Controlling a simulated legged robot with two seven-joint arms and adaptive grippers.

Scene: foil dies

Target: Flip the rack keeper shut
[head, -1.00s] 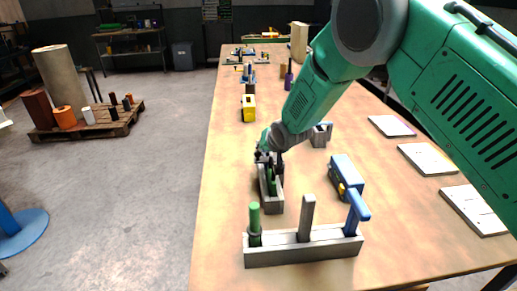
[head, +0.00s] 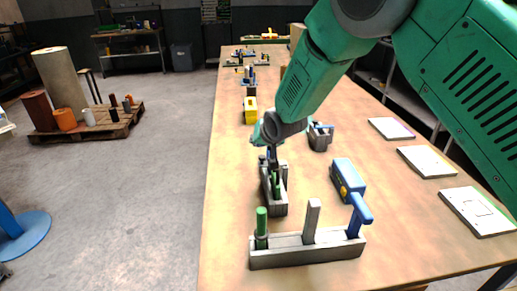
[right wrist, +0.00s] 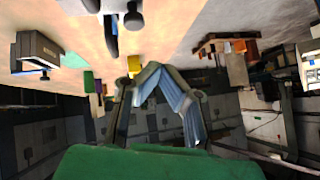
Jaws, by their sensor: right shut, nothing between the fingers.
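A small grey rack (head: 279,208) stands on the bench, with a green-handled piece (head: 276,184) upright in it. A longer grey rack (head: 290,257) stands nearer, holding a green-handled piece (head: 262,224), a flat grey upright bar (head: 312,221) and a blue-handled piece (head: 359,212). I cannot tell which part is the keeper. My right gripper (head: 272,162) is shut and empty, low over the small rack's far end; contact cannot be judged. Its fingers (right wrist: 155,68) meet in the right wrist view. My left gripper is out of view.
A blue tool (head: 347,179) lies right of the small rack, with a grey block (head: 320,138) beyond it. A yellow block (head: 250,110) stands farther back. White plates (head: 428,161) line the right edge. The bench is bare left of the racks.

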